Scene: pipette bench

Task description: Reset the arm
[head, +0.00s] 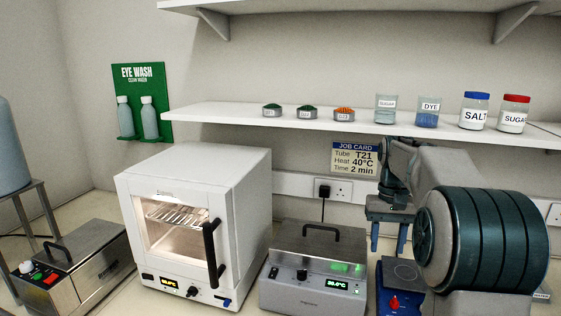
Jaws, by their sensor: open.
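My gripper (388,236) is in the right half of the head view, its two fingers pointing down and spread apart with nothing between them. My arm is folded close to the camera and fills the right side of the view. It hides part of the bench and wall behind it.
A white oven (245,230) with its door shut stands centre left, beside a steel lidded bath (310,290). A blue device (405,270) stands under my gripper. The white shelf (215,116) above holds small dishes and jars. A steel unit (85,265) stands at left.

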